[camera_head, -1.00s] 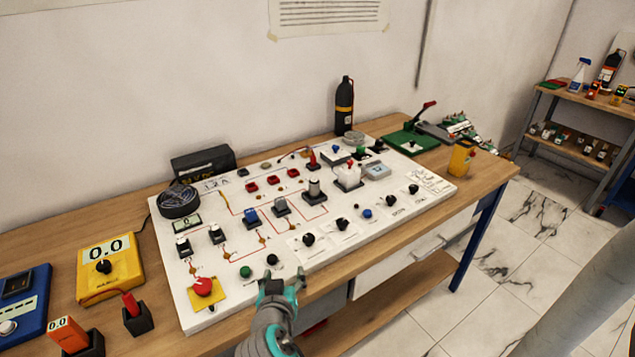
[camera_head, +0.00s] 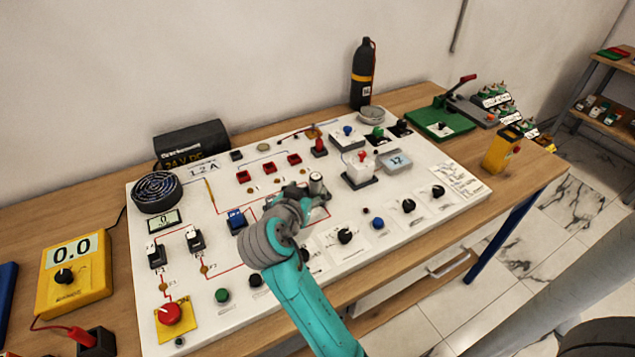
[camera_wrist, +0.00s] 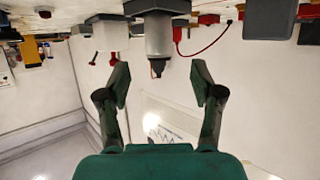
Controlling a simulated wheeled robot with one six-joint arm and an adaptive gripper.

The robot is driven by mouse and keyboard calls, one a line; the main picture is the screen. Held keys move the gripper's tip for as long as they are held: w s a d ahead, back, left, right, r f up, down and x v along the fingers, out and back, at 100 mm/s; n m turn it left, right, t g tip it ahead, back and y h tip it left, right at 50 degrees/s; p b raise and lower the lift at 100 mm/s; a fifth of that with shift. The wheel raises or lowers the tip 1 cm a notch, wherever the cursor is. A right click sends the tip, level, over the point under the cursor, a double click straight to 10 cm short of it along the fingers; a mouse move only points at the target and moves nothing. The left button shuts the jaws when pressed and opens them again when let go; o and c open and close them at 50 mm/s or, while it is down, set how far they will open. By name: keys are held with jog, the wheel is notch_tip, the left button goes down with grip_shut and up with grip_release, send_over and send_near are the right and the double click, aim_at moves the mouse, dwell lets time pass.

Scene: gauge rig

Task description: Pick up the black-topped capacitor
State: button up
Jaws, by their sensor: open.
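The capacitor (camera_head: 316,183) is a silver-grey upright cylinder in a black base on the white panel (camera_head: 420,190). In the wrist view, which is upside down, the capacitor (camera_wrist: 158,36) hangs from the top with a small dark piece at its free end. My gripper (camera_wrist: 159,76) is open and empty there, its fingers apart on either side of the line to the capacitor, whose body is just beyond the fingertips. My arm hides the capacitor's base and nearby panel parts.
A blue relay (camera_head: 236,221) is to the left, red terminals (camera_head: 268,168) behind. Black knobs (camera_head: 345,236) line the front. A red wire (camera_wrist: 208,42) hangs beside the capacitor in the wrist view.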

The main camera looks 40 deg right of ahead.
aim_at(313, 182)
jog(key=shift+x, duration=3.7)
jog(key=shift+r, duration=0.15)
grip_shut()
